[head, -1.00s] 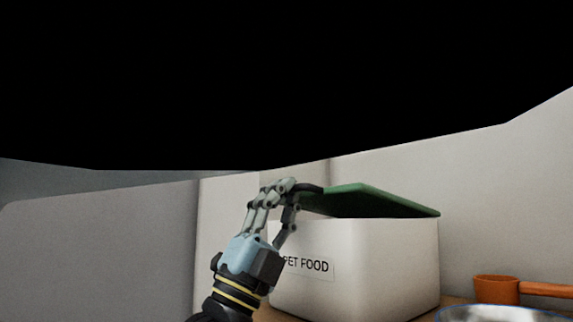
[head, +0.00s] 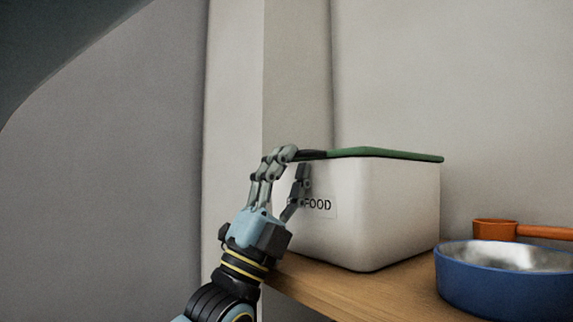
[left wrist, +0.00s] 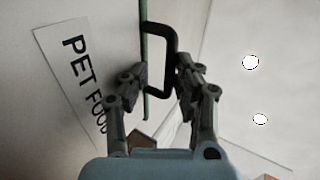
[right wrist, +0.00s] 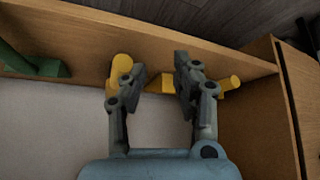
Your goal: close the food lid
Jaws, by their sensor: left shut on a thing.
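The white pet food box (head: 375,215) stands on the wooden surface, with a "PET FOOD" label partly hidden by my left gripper. Its green lid (head: 385,153) lies almost flat across the box top; I cannot tell if it is fully seated. My left gripper (head: 297,172) is shut on the lid's black handle (head: 314,154) at the left end. In the left wrist view the black handle (left wrist: 172,50) passes between the fingers, beside the green lid edge (left wrist: 144,60). My right gripper (right wrist: 160,82) is open and away from the box, out of the head view.
A blue bowl (head: 510,294) with a metallic inside stands right of the box. An orange scoop (head: 495,230) lies behind it. In the right wrist view, a yellow object (right wrist: 120,68) and a green object (right wrist: 25,65) show by a wooden board (right wrist: 225,60).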

